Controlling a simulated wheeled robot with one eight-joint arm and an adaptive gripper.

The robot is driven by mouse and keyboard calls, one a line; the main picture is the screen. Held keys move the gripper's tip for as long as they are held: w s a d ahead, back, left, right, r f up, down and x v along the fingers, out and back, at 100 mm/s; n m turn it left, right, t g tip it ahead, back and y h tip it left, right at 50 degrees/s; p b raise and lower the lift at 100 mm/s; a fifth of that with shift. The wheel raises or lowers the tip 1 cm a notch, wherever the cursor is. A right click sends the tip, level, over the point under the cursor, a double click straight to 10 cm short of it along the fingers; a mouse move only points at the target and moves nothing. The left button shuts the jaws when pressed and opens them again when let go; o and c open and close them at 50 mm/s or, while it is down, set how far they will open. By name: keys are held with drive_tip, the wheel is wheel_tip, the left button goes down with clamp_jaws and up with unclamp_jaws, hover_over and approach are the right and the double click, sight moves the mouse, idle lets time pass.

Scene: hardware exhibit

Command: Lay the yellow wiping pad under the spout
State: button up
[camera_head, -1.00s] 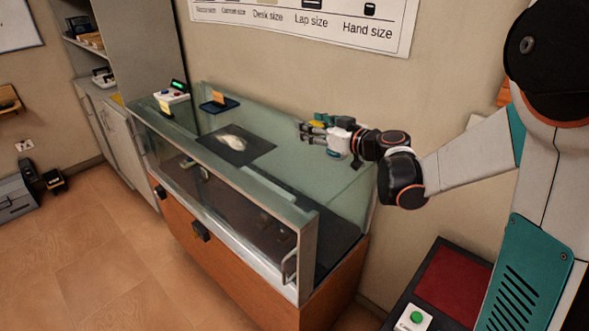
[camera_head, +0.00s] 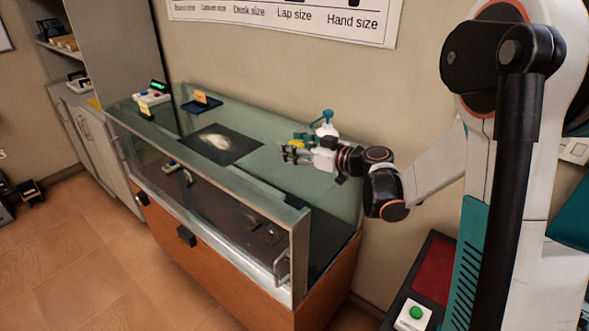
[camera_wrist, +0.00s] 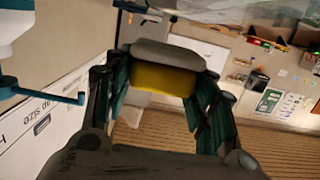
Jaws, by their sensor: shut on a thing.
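My gripper (camera_wrist: 160,88) is shut on the yellow wiping pad (camera_wrist: 163,80), which has a grey layer along one side. It holds the pad between its fingers in the wrist view. In the head view my gripper (camera_head: 290,151) is over the right part of the glass case's top, with a bit of yellow at its fingers. A teal spout (camera_wrist: 50,95) with a bent end shows at the left of the wrist view, apart from the pad. Its teal top (camera_head: 322,118) shows just behind my gripper in the head view; its lower part is hidden.
The glass display case (camera_head: 255,178) has a dark mat (camera_head: 240,152) with a pale object (camera_head: 217,141) on it. A blue tray (camera_head: 201,104) and a small box with a green display (camera_head: 153,97) stand at the far left. A green button (camera_head: 415,312) is at lower right.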

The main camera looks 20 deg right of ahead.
sight(295, 174)
wheel_tip(295, 174, down, 6)
drive_tip(key=shift+r+b, duration=0.1)
drive_tip(key=shift+b, duration=0.75)
drive_tip(key=shift+r, duration=0.1)
drive_tip(key=o, duration=0.9)
